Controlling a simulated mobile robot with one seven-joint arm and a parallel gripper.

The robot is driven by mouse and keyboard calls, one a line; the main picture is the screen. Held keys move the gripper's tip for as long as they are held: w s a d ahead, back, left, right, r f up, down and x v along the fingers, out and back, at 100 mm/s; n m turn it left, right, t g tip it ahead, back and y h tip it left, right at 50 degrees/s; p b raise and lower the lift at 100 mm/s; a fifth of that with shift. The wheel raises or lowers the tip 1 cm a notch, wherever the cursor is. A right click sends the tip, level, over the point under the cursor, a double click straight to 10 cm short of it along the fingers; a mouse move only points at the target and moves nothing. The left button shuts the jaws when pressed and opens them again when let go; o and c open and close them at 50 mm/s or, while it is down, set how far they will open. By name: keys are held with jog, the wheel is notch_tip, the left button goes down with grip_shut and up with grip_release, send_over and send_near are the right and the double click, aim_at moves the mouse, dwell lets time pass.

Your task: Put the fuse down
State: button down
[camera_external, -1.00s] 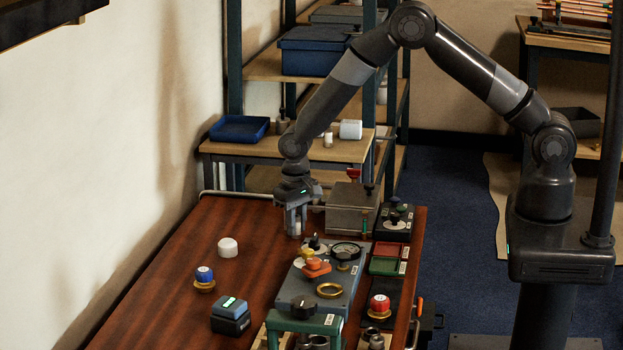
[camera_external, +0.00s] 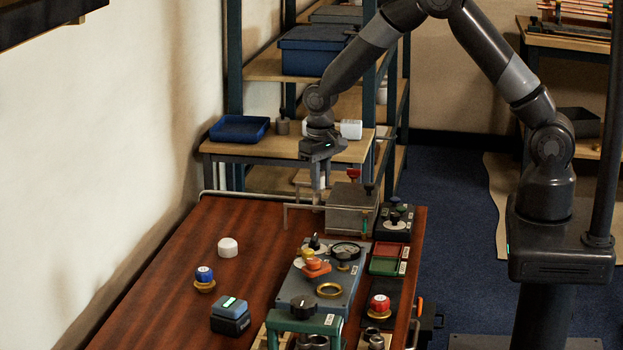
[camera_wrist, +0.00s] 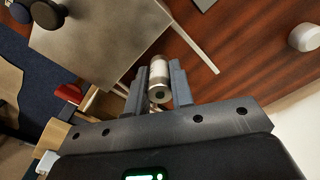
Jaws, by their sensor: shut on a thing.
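My gripper (camera_external: 320,190) is above the far end of the red-brown table, by the left side of a grey metal box. In the wrist view its two fingers (camera_wrist: 160,84) are shut on the fuse (camera_wrist: 160,72), a short pale cylinder with metal ends. The fuse is held clear between the fingers, one end facing the camera.
The grey metal box (camera_external: 350,216) stands below and right of my gripper, with a thin bent rod (camera_external: 288,217) at its left. A white cap (camera_external: 228,247), a blue-topped knob (camera_external: 205,276) and a gauge panel (camera_external: 338,280) are nearer. The table's left far part is clear.

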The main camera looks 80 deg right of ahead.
jog(key=w+d+r+m, duration=0.1)
jog(key=d+r, duration=0.3)
jog(key=d, duration=0.9)
jog(key=w+d+r+m, duration=0.15)
jog(key=d+r, duration=0.25)
jog(key=d, duration=0.9)
jog(key=w+d+r+m, duration=0.1)
jog(key=d+r, duration=0.3)
jog(key=d, duration=0.9)
jog(key=w+a+f, duration=0.1)
jog(key=w+f, duration=0.1)
jog(key=w, duration=0.1)
jog(key=w+a+f, duration=0.2)
jog(key=w, duration=0.1)
jog(key=w+a+f, duration=0.2)
jog(key=w+f, duration=0.1)
jog(key=w, duration=0.1)
jog(key=shift+a, duration=0.25)
jog(key=shift+f, duration=2.05)
jog(key=shift+f, duration=0.15)
jog(key=c, duration=1.3)
grip_release()
jog(key=shift+o, duration=0.2)
